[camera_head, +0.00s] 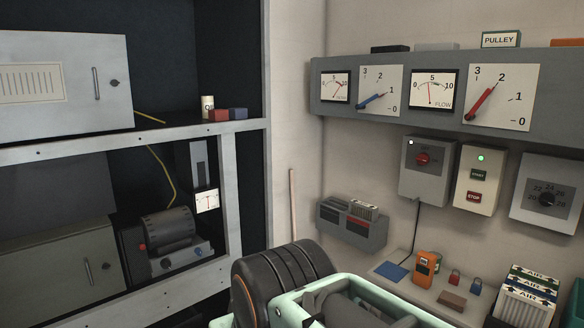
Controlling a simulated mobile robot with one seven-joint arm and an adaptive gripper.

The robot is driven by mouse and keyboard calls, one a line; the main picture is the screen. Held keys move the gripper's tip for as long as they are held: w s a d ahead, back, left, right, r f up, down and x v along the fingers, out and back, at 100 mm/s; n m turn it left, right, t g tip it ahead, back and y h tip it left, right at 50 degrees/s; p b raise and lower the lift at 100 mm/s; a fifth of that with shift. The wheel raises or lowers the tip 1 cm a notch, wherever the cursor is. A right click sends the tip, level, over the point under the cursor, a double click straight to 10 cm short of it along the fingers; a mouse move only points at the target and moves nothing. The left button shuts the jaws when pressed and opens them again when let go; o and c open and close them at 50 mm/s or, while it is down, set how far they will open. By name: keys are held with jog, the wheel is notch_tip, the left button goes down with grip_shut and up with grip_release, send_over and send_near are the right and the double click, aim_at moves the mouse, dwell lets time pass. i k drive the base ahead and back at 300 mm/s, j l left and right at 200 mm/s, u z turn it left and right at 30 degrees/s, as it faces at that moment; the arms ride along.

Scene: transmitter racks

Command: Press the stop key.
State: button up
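The stop key (474,197) is a red key lettered STOP, low on the front of a cream wall box (489,188). A dark green START key (479,175) sits above it. A small green lamp (481,158) glows at the top of the box. The stop key is in plain view and nothing touches it. My gripper's fingers are not in view.
A gauge panel (440,118) juts out above. Below, a bench (410,287) holds an orange meter (426,266) and white cartons (526,295). A rack stands left.

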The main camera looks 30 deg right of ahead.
aim_at(473, 197)
jog(key=z, duration=2.15)
